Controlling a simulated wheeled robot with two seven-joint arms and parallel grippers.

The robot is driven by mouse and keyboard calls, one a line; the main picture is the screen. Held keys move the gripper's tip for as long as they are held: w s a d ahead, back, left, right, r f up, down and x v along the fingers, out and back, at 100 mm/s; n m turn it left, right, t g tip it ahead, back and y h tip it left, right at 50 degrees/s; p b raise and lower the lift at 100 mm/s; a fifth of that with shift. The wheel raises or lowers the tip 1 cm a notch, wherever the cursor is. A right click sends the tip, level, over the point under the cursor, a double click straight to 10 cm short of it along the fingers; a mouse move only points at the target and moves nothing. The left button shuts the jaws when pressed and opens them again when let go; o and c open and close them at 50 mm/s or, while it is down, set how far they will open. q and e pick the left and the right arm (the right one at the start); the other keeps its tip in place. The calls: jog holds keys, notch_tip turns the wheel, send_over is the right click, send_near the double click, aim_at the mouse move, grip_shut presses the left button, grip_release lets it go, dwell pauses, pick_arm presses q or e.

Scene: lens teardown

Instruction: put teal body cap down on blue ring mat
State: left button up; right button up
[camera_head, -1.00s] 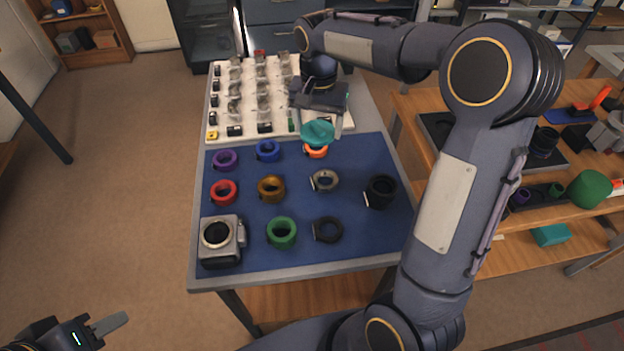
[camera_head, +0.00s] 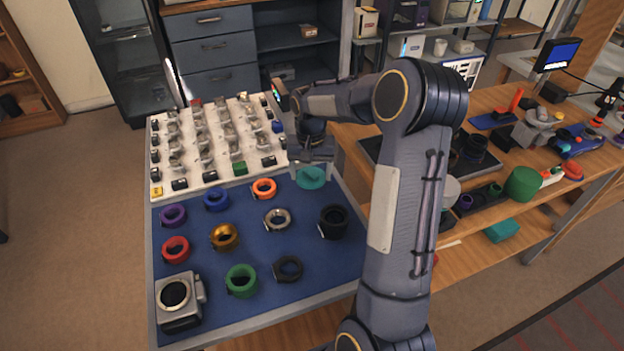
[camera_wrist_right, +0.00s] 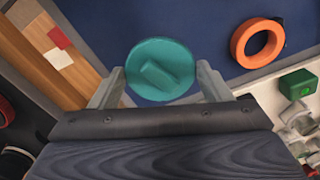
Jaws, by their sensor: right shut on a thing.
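The teal body cap (camera_head: 311,178) is a round disc with a raised bar across its face, seen clearly in the right wrist view (camera_wrist_right: 160,70). My right gripper (camera_head: 312,170) is shut on it, one finger at each side. The cap is over the back right corner of the blue ring mat (camera_head: 312,266), right of the orange ring. I cannot tell whether it touches the mat. My left gripper is out of view.
An orange ring (camera_head: 264,188) is the cap's nearest neighbour. A black ring (camera_head: 333,222) lies in front of it. Several other rings and a grey camera body (camera_head: 179,300) cover the mat. A white tray (camera_head: 160,128) of small parts is behind; a wooden bench (camera_head: 462,238) stands right.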

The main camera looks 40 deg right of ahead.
aim_at(312, 174)
jog(key=f, duration=0.3)
jog(key=shift+d+f, duration=0.2)
jog(key=shift+f, duration=0.1)
jog(key=shift+f, duration=0.15)
jog(key=o, duration=0.9)
jog(key=shift+o, duration=0.2)
